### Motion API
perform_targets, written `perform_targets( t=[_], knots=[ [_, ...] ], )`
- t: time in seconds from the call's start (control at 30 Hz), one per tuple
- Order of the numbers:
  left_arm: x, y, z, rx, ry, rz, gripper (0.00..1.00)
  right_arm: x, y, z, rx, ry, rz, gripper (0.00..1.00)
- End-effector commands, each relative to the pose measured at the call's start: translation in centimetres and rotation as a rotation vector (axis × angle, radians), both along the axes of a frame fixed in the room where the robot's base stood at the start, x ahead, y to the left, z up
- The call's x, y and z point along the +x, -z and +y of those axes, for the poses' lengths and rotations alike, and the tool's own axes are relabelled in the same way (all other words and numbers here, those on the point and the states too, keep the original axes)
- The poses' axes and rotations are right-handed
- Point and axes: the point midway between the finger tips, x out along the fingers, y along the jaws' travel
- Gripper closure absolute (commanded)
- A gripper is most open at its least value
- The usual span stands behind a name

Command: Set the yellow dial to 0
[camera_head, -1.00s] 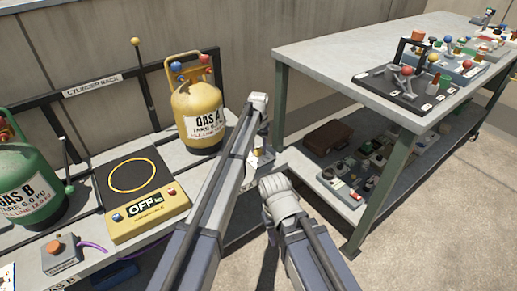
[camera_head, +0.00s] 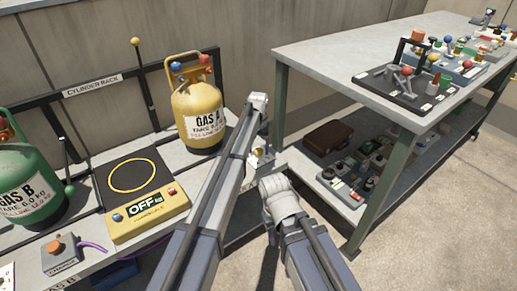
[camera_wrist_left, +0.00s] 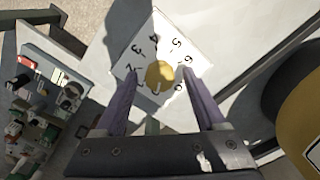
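The yellow dial (camera_wrist_left: 159,76) is a round knob on a white plate (camera_wrist_left: 115,38) with black numbers around it, seen in the left wrist view. Legible numbers include 2, 3, 4, 5 and 6. I cannot tell which number the dial points to. My left gripper (camera_wrist_left: 158,74) is open, with one finger on each side of the dial and gaps visible between. In the head view my left gripper (camera_head: 261,160) is at the right end of the grey bench, largely hidden by my arm.
A yellow GAS A cylinder (camera_head: 198,105) stands left of my arm. A table (camera_head: 340,60) with a lower shelf stands right.

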Motion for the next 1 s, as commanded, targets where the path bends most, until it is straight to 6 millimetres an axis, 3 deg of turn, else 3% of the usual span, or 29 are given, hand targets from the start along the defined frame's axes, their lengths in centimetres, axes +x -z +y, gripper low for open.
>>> perform_targets(
  t=[0.47, 1.0],
  knots=[
    [0.0, -1.0, 0.0, 0.000, 0.001, 0.000, 0.27, 0.0, -1.0, 0.0, 0.001, 0.000, 0.000, 0.50],
    [0.0, -7.4, 0.0, 0.000, 0.000, 0.000, 0.27, -0.1, -7.4, 0.2, 0.011, 0.004, 0.004, 0.50]
  ],
)
